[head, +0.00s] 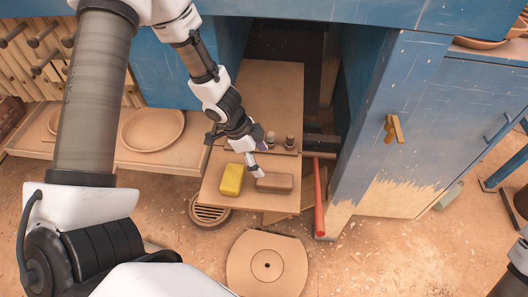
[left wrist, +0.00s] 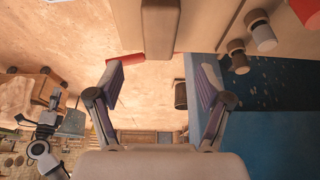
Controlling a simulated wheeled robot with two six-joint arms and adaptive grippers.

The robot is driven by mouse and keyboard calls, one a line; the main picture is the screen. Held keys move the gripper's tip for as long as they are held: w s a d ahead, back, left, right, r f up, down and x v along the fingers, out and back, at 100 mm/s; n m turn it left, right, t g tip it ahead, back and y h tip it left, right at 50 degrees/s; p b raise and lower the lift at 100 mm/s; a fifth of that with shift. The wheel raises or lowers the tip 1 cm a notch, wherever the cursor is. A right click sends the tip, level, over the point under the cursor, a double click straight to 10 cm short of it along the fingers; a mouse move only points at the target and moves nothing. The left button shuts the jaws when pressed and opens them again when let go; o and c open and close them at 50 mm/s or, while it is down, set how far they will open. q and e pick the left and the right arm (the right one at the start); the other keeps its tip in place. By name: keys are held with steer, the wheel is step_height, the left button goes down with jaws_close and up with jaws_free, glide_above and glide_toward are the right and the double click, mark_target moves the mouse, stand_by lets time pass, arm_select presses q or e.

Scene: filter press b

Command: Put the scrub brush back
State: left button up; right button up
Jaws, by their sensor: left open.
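A brown block-shaped brush (head: 275,182) lies on the front part of the pull-out wooden board (head: 262,90), right of a yellow sponge (head: 232,180). It appears to be the scrub brush; its bristles are not visible. My left gripper (head: 258,158) is open and empty, reaching down over the board just behind the sponge and brush. In the left wrist view the brush (left wrist: 160,20) is at the top centre, beyond the open fingers (left wrist: 160,80).
Two small capped bottles (head: 280,142) stand on the board behind the gripper. A red bar (head: 319,200) slants beside its right edge. A blue cabinet door (head: 405,120) stands to the right. A shelf with a round plate (head: 152,129) is on the left. A round disc (head: 267,265) lies in front.

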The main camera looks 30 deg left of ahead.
arm_select(q)
steer(key=s+d+f+n+g+h, duration=0.1)
steer(key=s+d+f+n+g, duration=0.1)
steer(key=s+d+f+n, duration=0.65)
steer(key=s+a+f+n+y, duration=0.4)
steer(key=s+a+f+y, duration=0.1)
steer(key=s, duration=0.6)
steer(key=shift+a+f+n, duration=0.15)
steer(key=shift+a+n, duration=0.2)
steer(key=shift+a, duration=0.25)
